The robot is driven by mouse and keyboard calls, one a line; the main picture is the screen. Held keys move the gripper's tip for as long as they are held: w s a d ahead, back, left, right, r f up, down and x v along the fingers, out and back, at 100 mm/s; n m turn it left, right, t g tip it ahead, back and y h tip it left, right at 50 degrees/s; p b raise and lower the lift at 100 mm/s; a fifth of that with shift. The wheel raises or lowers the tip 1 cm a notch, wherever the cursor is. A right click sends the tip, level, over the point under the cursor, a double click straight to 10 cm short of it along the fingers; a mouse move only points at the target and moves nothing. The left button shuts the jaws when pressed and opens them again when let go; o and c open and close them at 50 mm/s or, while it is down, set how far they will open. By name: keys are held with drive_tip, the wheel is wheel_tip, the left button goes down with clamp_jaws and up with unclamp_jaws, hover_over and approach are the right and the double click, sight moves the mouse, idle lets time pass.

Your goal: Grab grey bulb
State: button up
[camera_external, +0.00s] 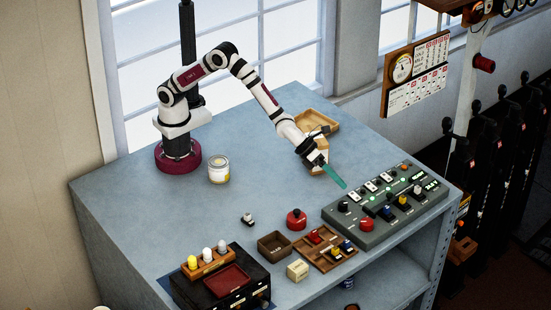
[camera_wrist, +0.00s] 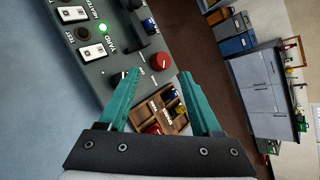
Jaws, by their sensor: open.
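The grey bulb (camera_external: 222,247) appears to be the rightmost of three bulbs standing upright in a wooden holder at the front left of the bench in the external view. A paler bulb (camera_external: 207,254) and a yellow bulb (camera_external: 192,262) stand beside it; the grey and pale ones look alike at this size. My gripper (camera_external: 333,177) is far from them, at the right, above the bench near the control panel. In the wrist view my gripper (camera_wrist: 160,75) has its teal fingers apart with nothing between them. No bulb shows in that view.
The green control panel (camera_external: 386,208) with knobs and switches lies below right of my gripper. A red round object (camera_external: 296,219), a brown box (camera_external: 274,246) and a divided wooden tray (camera_external: 325,249) stand between it and the bulbs. A can (camera_external: 218,169) stands near my base. The bench middle is mostly clear.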

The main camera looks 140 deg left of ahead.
drive_tip(key=d+n+g+h, duration=0.5)
drive_tip(key=d+h, duration=0.5)
drive_tip(key=d, duration=0.8)
drive_tip(key=s+d+r+n+g+h, duration=0.1)
drive_tip(key=s+d+r+n+h, duration=0.2)
drive_tip(key=d+r+h, duration=0.6)
drive_tip(key=y, duration=0.2)
approach(222, 242)
drive_tip(key=x, duration=0.4)
drive_tip(key=shift+s+a+f, duration=0.1)
drive_tip(key=shift+a+f, duration=0.05)
drive_tip(key=shift+f, duration=0.25)
drive_tip(key=x, duration=0.6)
drive_tip(key=shift+s+f, duration=0.15)
drive_tip(key=shift+f, duration=0.1)
clamp_jaws()
